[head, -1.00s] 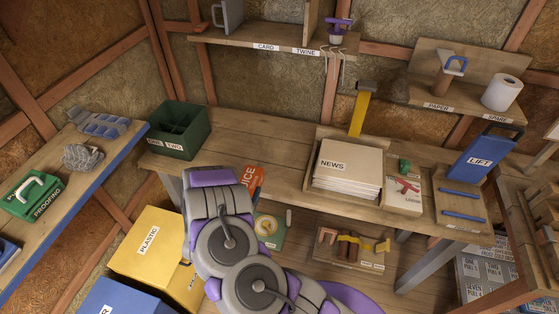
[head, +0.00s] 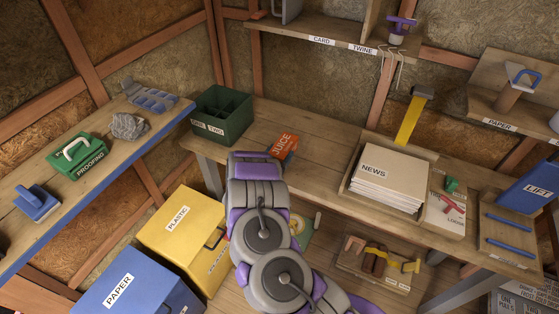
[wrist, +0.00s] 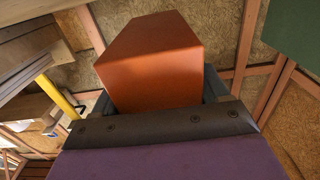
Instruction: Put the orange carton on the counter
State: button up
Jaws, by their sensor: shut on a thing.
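The orange carton (head: 284,145), with partly hidden lettering reading "UICE", appears against the counter top in the head view, just beyond my arm. The wooden counter (head: 325,133) runs across the middle. In the wrist view the carton (wrist: 150,75) fills the centre between the dark jaws of my gripper (wrist: 157,95), which is shut on it.
A green divided box (head: 222,117) stands left on the counter. A tray of papers marked NEWS (head: 392,178) and a yellow-handled tool (head: 411,118) are to the right. Bare wood lies between. Yellow (head: 180,240) and blue (head: 135,290) bins stand below left.

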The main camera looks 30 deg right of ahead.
jog(key=shift+w+d, duration=0.1)
jog(key=shift+w, duration=0.15)
notch_tip(320, 180, down, 4)
jog(key=shift+r+b, duration=0.15)
jog(key=shift+b, duration=0.6)
jog(key=shift+r, duration=0.1)
jog(key=o, duration=1)
